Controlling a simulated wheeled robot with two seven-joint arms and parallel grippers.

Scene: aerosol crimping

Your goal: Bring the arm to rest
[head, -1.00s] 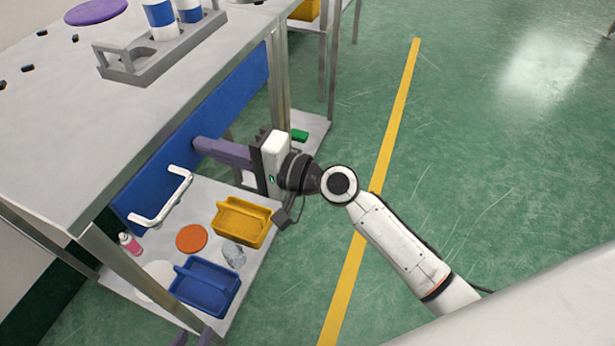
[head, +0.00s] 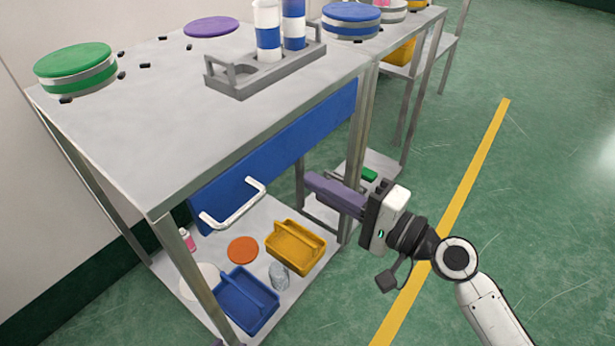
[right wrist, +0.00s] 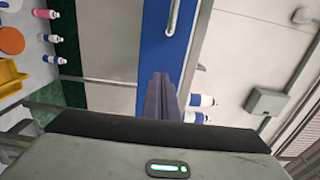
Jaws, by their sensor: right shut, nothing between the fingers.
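My right arm comes in from the lower right of the head view. Its gripper (head: 312,180) has purple fingers, pressed together and empty, pointing left toward the table's blue drawer (head: 290,132). The fingertips are to the right of the drawer's white handle (head: 235,207) and look apart from it, though the exact gap is hard to judge. In the right wrist view the shut fingers (right wrist: 160,80) point at the blue drawer front (right wrist: 160,45), with nothing between them. My left gripper is not in view.
The steel table (head: 150,140) holds a grey rack (head: 270,72) with blue-and-white cans. On its lower shelf are a yellow bin (head: 295,245), a blue bin (head: 243,300) and an orange disc (head: 242,250). Green floor right of the yellow line (head: 450,220) is open.

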